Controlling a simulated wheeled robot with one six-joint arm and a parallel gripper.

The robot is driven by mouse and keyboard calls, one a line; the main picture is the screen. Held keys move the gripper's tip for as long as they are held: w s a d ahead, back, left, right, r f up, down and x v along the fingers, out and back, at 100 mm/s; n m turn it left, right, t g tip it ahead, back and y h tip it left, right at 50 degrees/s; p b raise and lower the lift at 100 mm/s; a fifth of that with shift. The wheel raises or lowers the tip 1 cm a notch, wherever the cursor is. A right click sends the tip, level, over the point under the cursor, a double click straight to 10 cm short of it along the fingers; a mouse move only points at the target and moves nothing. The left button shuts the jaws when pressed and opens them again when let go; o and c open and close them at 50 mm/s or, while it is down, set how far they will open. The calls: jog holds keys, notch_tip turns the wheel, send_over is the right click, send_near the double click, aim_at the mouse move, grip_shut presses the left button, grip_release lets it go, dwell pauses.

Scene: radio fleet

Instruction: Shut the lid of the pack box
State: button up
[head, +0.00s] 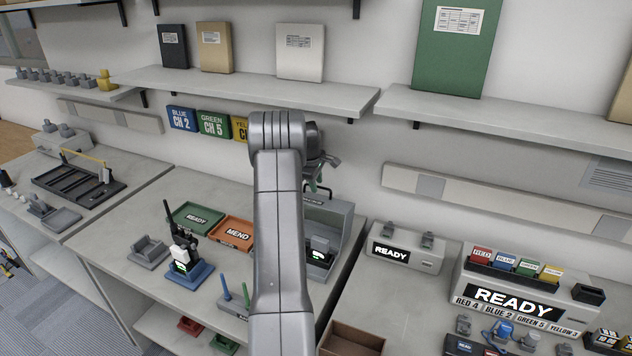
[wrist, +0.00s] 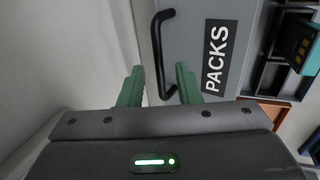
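The pack box (head: 347,222) is a grey box on the counter, partly hidden behind my arm in the head view. In the wrist view, a grey panel labelled PACKS (wrist: 193,40), seemingly its lid, carries a black bar handle (wrist: 156,45). My gripper (wrist: 158,78) has two green fingers spread apart, one on each side of the handle's near end. Contact with the handle cannot be told. In the head view, my gripper (head: 318,188) is above the box and partly hidden by my arm.
Left are a green READY tray (head: 196,218), an orange MEND tray (head: 232,232) and a radio on a blue stand (head: 188,270). A shelf (head: 250,92) runs above. A READY charger (head: 405,250) stands right.

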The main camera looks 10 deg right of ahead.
grip_shut()
jog(key=shift+s+a+b, duration=0.1)
jog(key=shift+b, duration=0.5)
